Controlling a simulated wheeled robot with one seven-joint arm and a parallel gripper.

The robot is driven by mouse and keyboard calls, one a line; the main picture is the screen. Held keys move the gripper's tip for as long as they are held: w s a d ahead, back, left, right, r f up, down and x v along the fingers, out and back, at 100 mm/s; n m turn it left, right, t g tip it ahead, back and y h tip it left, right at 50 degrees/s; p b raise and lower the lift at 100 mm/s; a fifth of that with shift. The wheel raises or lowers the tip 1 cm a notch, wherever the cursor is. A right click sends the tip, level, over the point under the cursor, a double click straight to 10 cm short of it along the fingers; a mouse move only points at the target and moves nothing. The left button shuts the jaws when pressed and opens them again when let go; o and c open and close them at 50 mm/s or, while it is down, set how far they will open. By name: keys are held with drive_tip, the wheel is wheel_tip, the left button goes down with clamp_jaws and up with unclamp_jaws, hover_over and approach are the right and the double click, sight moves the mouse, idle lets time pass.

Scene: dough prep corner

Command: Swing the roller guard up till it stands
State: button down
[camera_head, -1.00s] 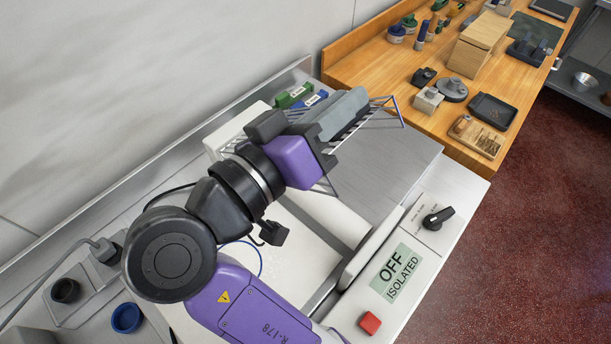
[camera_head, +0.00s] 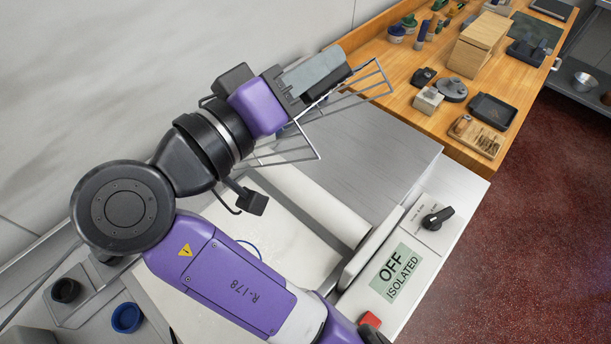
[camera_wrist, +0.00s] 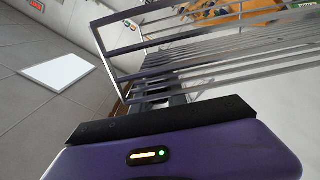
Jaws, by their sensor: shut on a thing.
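The roller guard (camera_head: 380,72) is a grey wire frame of parallel bars. It is tilted up over the machine in the head view, its outer edge raised toward the upper right. My gripper (camera_head: 318,80) is shut on the guard near its upper edge and hides part of the bars. In the wrist view the guard bars (camera_wrist: 205,62) cross the top, just beyond my gripper's dark front edge. The exact contact between jaws and bar is hidden. The pale roller (camera_head: 318,207) lies below the guard, beside the steel plate (camera_head: 370,160).
A panel reading OFF ISOLATED (camera_head: 397,272), a black rotary knob (camera_head: 438,217) and a red button (camera_head: 370,319) are on the machine's front. A wooden table (camera_head: 400,100) with tools and a wooden box (camera_head: 478,45) stands behind on the right. A wall rises close at the left.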

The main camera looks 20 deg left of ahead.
drive_tip(key=shift+w+a+r+n, duration=0.1)
drive_tip(key=shift+a+r+n, duration=0.1)
drive_tip(key=shift+a, duration=0.25)
drive_tip(key=shift+w+a+r+n, duration=0.1)
drive_tip(key=shift+a+r+n, duration=0.1)
drive_tip(key=shift+a, duration=0.2)
drive_tip(key=shift+a+r, duration=0.1)
drive_tip(key=shift+w+a+r, duration=0.1)
drive_tip(key=shift+a+r, duration=0.05)
drive_tip(key=shift+a, duration=0.1)
drive_tip(key=w+a+r+n, duration=0.2)
drive_tip(key=a, duration=0.3)
drive_tip(key=shift+r+n, duration=0.3)
drive_tip(key=shift+r, duration=0.1)
drive_tip(key=shift+w+a+r+n, duration=0.25)
drive_tip(key=shift+w+a+n, duration=0.1)
drive_tip(key=shift+a, duration=0.5)
drive_tip(key=shift+w+a+r+n, duration=0.2)
drive_tip(key=shift+a+r+n, duration=0.1)
drive_tip(key=shift+a, duration=0.6)
drive_tip(key=shift+w+a+r+n, duration=0.2)
drive_tip(key=shift+w+a+n, duration=0.15)
drive_tip(key=shift+a, duration=0.5)
drive_tip(key=c, duration=1.3)
unclamp_jaws()
drive_tip(key=shift+a, duration=0.2)
drive_tip(key=shift+r, duration=0.15)
